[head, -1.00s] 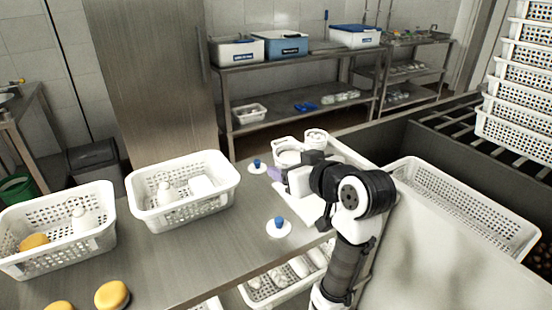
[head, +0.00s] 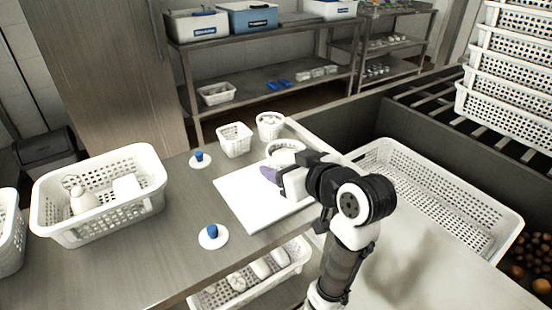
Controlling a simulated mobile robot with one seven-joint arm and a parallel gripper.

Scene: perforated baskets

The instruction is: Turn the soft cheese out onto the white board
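The white board (head: 240,203) lies flat on the steel table, partly hidden by my gripper and arm. My gripper (head: 273,177) is above the board, with a purple part at its tip. I cannot tell whether its fingers are open or shut, or whether they hold anything. A round white rimmed container (head: 285,146) is just behind my gripper, its lower part hidden. Two small white perforated baskets, one squarish (head: 234,141) and one round (head: 270,126), stand behind the board. I cannot make out the soft cheese for certain.
A large white basket (head: 110,215) with white items stands at left. Two blue-knobbed white discs (head: 212,237) (head: 199,160) lie left of the board. A large empty basket (head: 460,232) is at right, near stacked baskets (head: 505,110). Bare steel lies at front left.

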